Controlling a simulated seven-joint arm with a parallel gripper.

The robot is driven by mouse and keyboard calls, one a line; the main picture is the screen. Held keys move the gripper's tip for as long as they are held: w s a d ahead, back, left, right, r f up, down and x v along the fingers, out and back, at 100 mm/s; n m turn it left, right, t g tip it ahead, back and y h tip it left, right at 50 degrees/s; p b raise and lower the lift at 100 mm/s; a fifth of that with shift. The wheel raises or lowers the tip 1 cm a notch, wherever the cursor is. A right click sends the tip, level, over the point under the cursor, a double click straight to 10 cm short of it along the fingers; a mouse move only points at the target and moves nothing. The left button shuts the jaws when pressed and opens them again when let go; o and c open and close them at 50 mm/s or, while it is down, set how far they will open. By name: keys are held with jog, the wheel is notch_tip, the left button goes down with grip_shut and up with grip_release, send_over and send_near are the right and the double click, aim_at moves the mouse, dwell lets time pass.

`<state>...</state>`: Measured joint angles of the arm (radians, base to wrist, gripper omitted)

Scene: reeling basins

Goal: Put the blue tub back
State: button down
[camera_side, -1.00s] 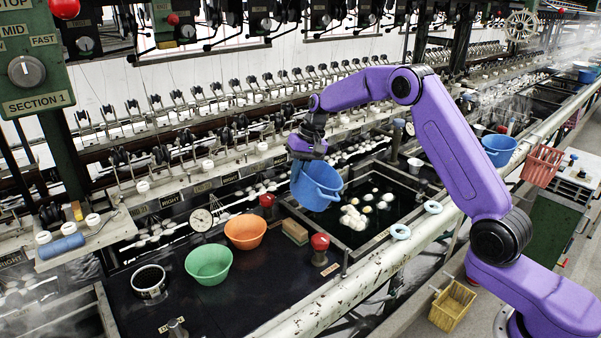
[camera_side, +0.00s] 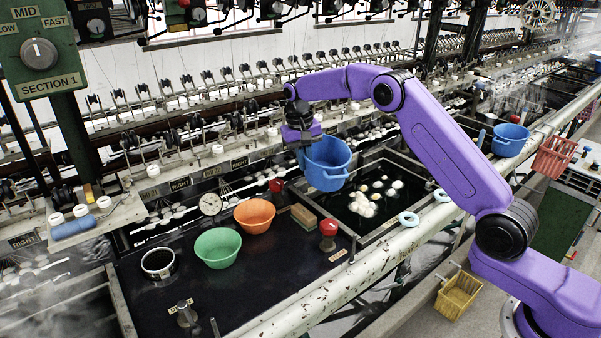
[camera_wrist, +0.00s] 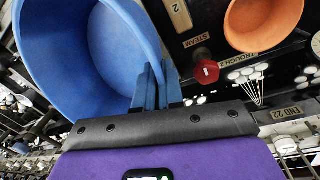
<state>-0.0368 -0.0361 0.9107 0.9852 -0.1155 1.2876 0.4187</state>
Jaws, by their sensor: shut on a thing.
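A blue tub (camera_side: 327,166) with side handles hangs in the air beside the dark water basin with pale cocoons. It is close to upright, with a slight tilt. My gripper (camera_side: 304,142) is shut on its left rim in the side view. In the wrist view the two fingers (camera_wrist: 158,88) pinch the wall of the blue tub (camera_wrist: 85,55), whose open inside fills the upper left. A second blue tub (camera_side: 510,139) stands farther right along the basins. I cannot tell which of the two the task means by name alone.
An orange bowl (camera_side: 254,215) and a green bowl (camera_side: 218,247) sit on the dark counter (camera_side: 270,270). Red knobs (camera_side: 328,228), a brown block (camera_side: 303,217) and a metal pot (camera_side: 159,264) stand near them. A white pipe rail (camera_side: 370,262) runs along the front; reeling machinery lines the back.

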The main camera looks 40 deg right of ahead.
jog(key=s+a+r+n, duration=0.1)
jog(key=s+a+n, duration=0.2)
jog(key=s+a, duration=0.9)
jog(key=s+a+r+n, duration=0.2)
jog(key=s+a, duration=0.6)
jog(key=s, duration=0.8)
jog(key=shift+t, duration=0.4)
jog(key=shift+w+a+f, duration=1.3)
jog(key=shift+w+f, duration=0.55)
jog(key=shift+f, duration=0.35)
jog(key=shift+w+a+f, duration=1.35)
jog(key=shift+w+f, duration=0.55)
jog(key=shift+f, duration=0.3)
jog(key=shift+w+a+f, duration=1.3)
jog(key=shift+w+f, duration=0.55)
jog(key=shift+f, duration=0.35)
jog(key=shift+f, duration=0.3)
